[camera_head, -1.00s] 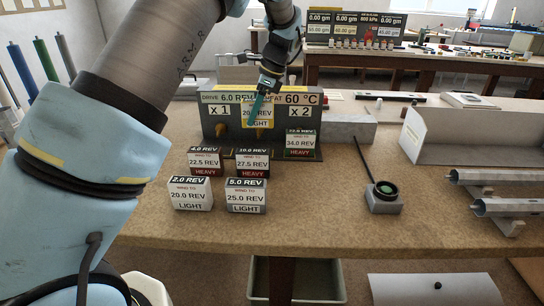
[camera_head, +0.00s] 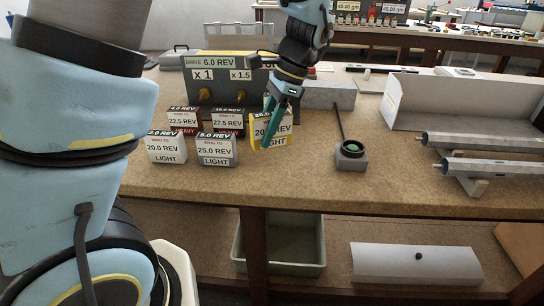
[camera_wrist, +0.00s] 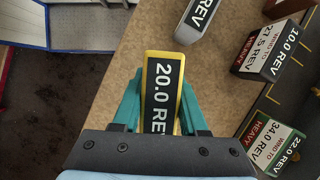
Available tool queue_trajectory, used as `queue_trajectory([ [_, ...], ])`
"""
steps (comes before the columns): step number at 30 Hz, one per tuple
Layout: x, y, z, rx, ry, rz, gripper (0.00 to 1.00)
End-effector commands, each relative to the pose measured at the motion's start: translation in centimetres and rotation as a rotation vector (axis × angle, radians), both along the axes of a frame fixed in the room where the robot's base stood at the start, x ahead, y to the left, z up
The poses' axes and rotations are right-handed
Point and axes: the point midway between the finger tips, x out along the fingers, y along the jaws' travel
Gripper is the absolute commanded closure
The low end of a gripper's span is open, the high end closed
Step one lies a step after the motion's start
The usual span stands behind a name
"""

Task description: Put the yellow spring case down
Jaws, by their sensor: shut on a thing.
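The yellow spring case (camera_head: 284,130), with a 20.0 REV label and a LIGHT band, is in my gripper (camera_head: 268,140). In the wrist view, the case (camera_wrist: 165,70) sits between the two teal fingers of my gripper (camera_wrist: 162,85), which are shut on its sides. In the head view, a finger covers part of its front. It is right of the 5.0 REV case (camera_head: 216,150) and in front of the drive panel (camera_head: 205,92). I cannot tell whether its underside touches the bench.
The 2.0 REV (camera_head: 166,148), 4.0 REV (camera_head: 183,120) and 10.0 REV (camera_head: 228,120) cases stand to the left. The 22.0 REV case (camera_wrist: 272,142) shows in the wrist view. A lens on a block (camera_head: 350,158) stands to the right. The bench front (camera_head: 300,190) is clear.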

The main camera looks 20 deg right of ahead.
Motion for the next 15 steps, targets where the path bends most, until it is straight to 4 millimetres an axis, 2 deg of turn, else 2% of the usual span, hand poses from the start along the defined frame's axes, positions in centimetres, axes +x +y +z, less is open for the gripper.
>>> queue_trajectory([
  [3,0.0,0.0,-1.6,0.002,0.0,-0.001,1.0],
  [15,0.0,0.0,-5.9,0.0,0.0,-0.001,1.0],
])
